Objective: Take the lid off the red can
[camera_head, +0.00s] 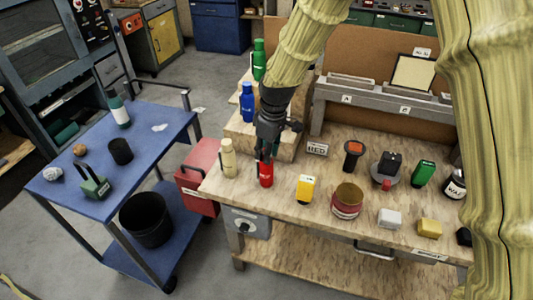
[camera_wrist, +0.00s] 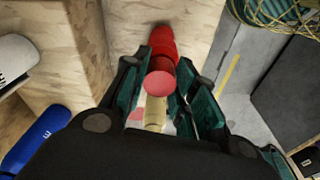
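A slim red can (camera_head: 266,179) stands upright near the left front of the wooden workbench. In the wrist view its red body (camera_wrist: 162,42) narrows to a round, lighter red top (camera_wrist: 158,84). My gripper (camera_head: 265,157) points down over this can, with one finger on each side of its top. In the wrist view my gripper (camera_wrist: 160,75) looks open, with the top between the fingers; any contact is hard to tell.
A cream bottle (camera_head: 229,162) stands close left of the can, and a yellow container (camera_head: 305,189) stands to its right. A wooden block (camera_head: 240,132) with a blue bottle (camera_head: 247,103) is behind. A blue cart (camera_head: 150,123) stands left of the workbench (camera_head: 270,212).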

